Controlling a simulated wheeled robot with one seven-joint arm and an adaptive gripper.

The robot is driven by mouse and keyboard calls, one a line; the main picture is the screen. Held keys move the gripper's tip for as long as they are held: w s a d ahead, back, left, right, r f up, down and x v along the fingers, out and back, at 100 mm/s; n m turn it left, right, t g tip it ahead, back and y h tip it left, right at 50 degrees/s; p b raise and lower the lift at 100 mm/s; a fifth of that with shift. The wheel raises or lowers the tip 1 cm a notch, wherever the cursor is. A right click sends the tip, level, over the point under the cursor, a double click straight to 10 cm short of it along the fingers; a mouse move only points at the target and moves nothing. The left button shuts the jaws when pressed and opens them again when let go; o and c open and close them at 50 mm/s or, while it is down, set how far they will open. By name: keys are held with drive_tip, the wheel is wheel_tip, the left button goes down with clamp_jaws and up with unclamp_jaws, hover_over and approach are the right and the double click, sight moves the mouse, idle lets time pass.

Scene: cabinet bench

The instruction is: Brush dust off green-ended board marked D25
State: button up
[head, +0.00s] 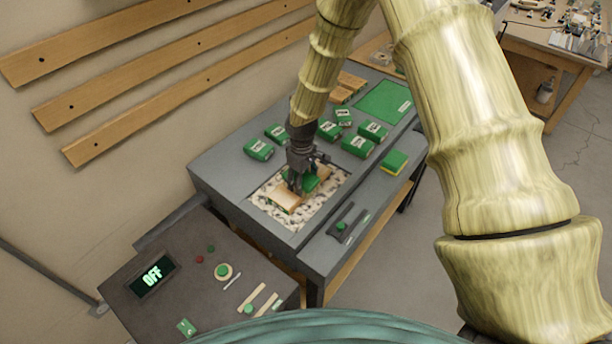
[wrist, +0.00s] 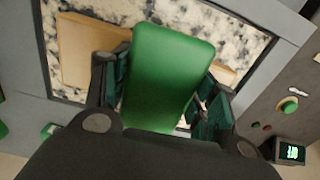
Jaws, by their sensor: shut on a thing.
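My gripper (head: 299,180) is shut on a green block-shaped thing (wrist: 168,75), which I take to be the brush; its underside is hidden. It also shows in the head view (head: 309,183) between the fingers. A light wooden board (head: 284,198) lies on the speckled inset of the grey bench, under the held green block. In the wrist view the board (wrist: 88,50) shows to the left of the green block and a little to its right. I cannot tell whether block and board touch. No D25 mark or dust is readable on the board.
Several labelled green boxes (head: 358,146) stand behind the inset. A green and yellow block (head: 395,161) lies to the right, near a green mat (head: 384,101). A dark tray (head: 347,224) is at the front edge. The control panel's display (head: 152,276) reads OFF.

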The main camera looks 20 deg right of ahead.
sight(293, 194)
drive_tip(key=shift+s+a+r, duration=0.1)
drive_tip(key=shift+s+a, duration=0.45)
drive_tip(key=shift+a, duration=0.25)
drive_tip(key=shift+s+a+r, duration=0.1)
drive_tip(key=shift+s+a, duration=0.4)
drive_tip(key=shift+a, duration=0.3)
drive_tip(key=shift+s+a+f, duration=0.1)
drive_tip(key=shift+s+a, duration=0.4)
drive_tip(key=shift+a, duration=0.25)
drive_tip(key=shift+s+a+f, duration=0.1)
drive_tip(key=shift+s+a, duration=0.35)
drive_tip(key=shift+a, duration=0.25)
drive_tip(key=shift+w+d+f, duration=0.1)
drive_tip(key=shift+w+d, duration=1)
drive_tip(key=shift+d, duration=0.15)
drive_tip(key=shift+w+d, duration=0.1)
drive_tip(key=shift+w+d, duration=0.55)
drive_tip(key=shift+d, duration=0.05)
drive_tip(key=shift+w+d+r, duration=0.2)
drive_tip(key=shift+w+d, duration=1.6)
drive_tip(key=shift+w+d+f, duration=0.15)
drive_tip(key=shift+w+d, duration=0.75)
drive_tip(key=shift+d, duration=0.05)
drive_tip(key=shift+w+d, duration=0.3)
drive_tip(key=shift+w, duration=0.1)
